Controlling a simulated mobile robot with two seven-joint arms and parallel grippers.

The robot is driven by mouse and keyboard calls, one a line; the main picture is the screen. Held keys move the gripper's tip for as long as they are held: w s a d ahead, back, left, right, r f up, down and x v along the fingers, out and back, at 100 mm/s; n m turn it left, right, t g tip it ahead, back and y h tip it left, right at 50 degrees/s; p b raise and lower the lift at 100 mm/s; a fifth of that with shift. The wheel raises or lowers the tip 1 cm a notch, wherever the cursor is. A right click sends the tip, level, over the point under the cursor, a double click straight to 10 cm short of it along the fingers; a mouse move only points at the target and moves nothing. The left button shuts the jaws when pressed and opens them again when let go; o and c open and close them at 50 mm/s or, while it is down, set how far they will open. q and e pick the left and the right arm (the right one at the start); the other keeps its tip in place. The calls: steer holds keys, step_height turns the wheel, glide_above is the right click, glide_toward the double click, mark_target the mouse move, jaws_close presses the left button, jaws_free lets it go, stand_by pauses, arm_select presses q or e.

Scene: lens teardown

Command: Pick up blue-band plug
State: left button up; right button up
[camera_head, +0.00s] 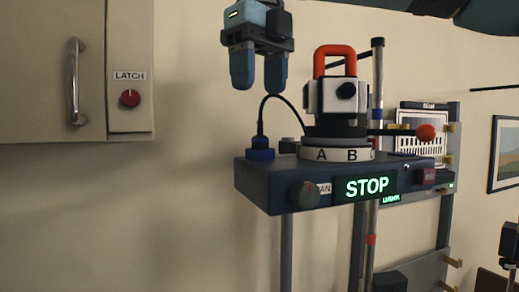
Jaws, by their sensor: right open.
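The blue-band plug (261,143) stands upright at the left end of a dark blue console (270,180). A wide blue ring surrounds its foot, and a black cable arches from its top to the right. My right gripper (259,83) hangs above the plug with its two blue fingers pointing down. The fingers are apart with nothing between them, and a clear gap separates them from the plug. My left gripper is not in view.
A white instrument (325,97) with a red handle stands on a ring marked A and B (337,154), right of the plug. A STOP display (366,187) and a knob (305,195) are on the console front. A cabinet (35,60) is at left.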

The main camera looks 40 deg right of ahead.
mark_target(260, 147)
steer(key=f, duration=0.1)
steer(key=w+f, duration=0.1)
steer(key=f, duration=0.2)
steer(key=f+p, duration=0.1)
steer(key=f, duration=0.2)
steer(key=shift+s+d, duration=0.2)
steer(key=shift+s, duration=0.15)
steer(key=shift+w+f, duration=0.25)
steer(key=shift+f, duration=0.3)
steer(key=shift+s, duration=0.1)
steer(key=c, duration=1)
